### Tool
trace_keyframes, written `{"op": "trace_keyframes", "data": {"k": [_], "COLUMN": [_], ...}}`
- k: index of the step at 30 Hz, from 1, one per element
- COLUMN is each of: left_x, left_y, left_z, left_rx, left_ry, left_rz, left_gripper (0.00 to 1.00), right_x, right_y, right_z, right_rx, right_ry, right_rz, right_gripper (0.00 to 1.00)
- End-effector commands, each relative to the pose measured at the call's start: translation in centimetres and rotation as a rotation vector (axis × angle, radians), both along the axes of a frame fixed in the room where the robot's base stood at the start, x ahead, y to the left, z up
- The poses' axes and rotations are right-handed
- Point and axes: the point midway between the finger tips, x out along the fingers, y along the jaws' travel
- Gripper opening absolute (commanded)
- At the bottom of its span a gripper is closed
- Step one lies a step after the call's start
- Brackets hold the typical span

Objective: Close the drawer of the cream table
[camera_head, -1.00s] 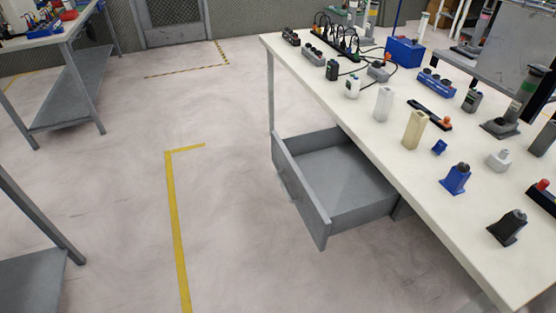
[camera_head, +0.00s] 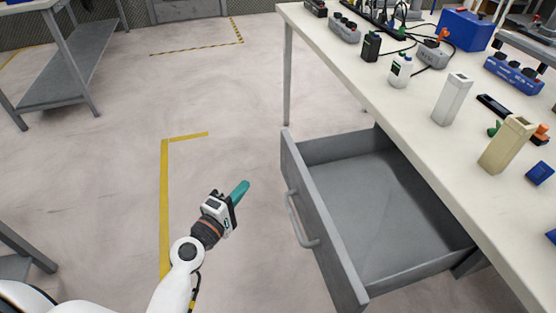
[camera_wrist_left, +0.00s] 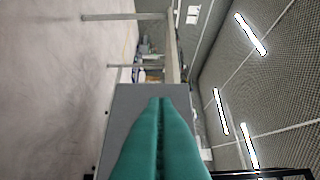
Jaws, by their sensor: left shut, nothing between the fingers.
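The cream table (camera_head: 425,123) stands on the right with its grey drawer (camera_head: 385,215) pulled well out and empty. The drawer front (camera_head: 322,222) faces left and carries a bar handle (camera_head: 301,222). My left gripper (camera_head: 243,188) has teal fingers, shut and empty, and is left of the drawer front, apart from it. In the left wrist view the teal fingers (camera_wrist_left: 160,140) are pressed together, with a grey panel (camera_wrist_left: 132,98), seemingly the drawer front, beyond them. My right gripper is not in view.
Bottles, blocks, sockets and cables crowd the tabletop, including a white bottle (camera_head: 400,72) and a beige block (camera_head: 507,146). A grey shelf table (camera_head: 75,65) stands at the upper left. The floor left of the drawer, with yellow tape (camera_head: 165,200), is clear.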

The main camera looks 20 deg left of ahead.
Motion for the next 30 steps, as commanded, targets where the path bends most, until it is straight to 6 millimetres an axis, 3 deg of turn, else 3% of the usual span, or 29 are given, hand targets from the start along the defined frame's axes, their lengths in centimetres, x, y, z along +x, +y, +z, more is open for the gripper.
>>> {"op": "trace_keyframes", "data": {"k": [7,14,21,30], "left_x": [4.9,9.4,10.9,11.2], "left_y": [-1.0,-2.0,-4.6,-5.1], "left_z": [0.3,0.2,0.0,0.0], "left_rx": [-0.002,0.000,0.001,0.004], "left_ry": [-0.003,0.000,0.002,0.002], "left_rz": [0.001,-0.001,0.000,0.000], "left_gripper": [0.00,0.00,0.00,0.00], "right_x": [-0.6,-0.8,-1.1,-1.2], "right_y": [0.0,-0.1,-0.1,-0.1], "right_z": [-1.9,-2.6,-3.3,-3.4], "right_rx": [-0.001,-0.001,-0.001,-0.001], "right_ry": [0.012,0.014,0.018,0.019], "right_rz": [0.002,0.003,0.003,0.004], "right_gripper": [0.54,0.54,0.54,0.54]}}
